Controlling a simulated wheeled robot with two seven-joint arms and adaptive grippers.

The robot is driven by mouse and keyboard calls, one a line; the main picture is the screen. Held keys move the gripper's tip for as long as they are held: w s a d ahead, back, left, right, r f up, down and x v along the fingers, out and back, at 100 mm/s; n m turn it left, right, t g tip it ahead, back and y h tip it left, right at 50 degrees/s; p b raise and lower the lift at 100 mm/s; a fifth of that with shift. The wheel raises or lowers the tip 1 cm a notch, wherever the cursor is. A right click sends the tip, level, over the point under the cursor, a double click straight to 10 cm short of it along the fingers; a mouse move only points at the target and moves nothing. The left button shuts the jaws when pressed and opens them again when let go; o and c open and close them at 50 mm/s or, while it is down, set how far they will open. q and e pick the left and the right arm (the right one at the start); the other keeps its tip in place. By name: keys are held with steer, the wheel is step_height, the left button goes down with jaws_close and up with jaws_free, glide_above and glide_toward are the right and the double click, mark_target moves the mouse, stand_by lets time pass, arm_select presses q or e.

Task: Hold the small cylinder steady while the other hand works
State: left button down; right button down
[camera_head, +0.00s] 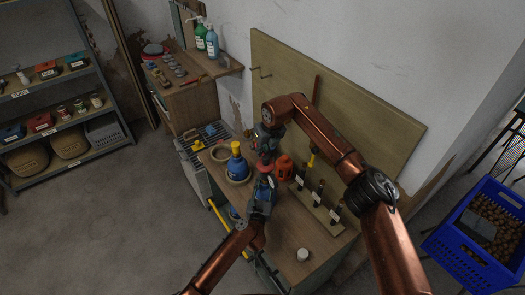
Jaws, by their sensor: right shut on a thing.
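My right gripper (266,155) reaches in over the wooden bench from above and is shut on a small reddish piece (263,167), mostly hidden, which may be the small cylinder. My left gripper (264,180) comes up from below, close under the right one; its fingers are too small and overlapped to tell whether they are open or whether they touch the piece. A small white cylinder (303,254) stands apart on the front right of the bench.
A blue flask with a yellow top (236,166) sits left of the grippers. An orange-red container (284,168) stands close on the right, beside a wooden rack (318,212) with dark bottles. A blue crate (480,238) stands far right.

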steer(key=shift+d+f, duration=0.1)
steer(key=shift+f, duration=0.25)
stand_by(0.7)
steer(key=c, duration=1.9)
jaws_free()
steer(key=shift+r, duration=0.1)
steer(key=shift+c, duration=0.2)
steer(key=shift+v, duration=3.05)
steer(key=v, duration=1.2)
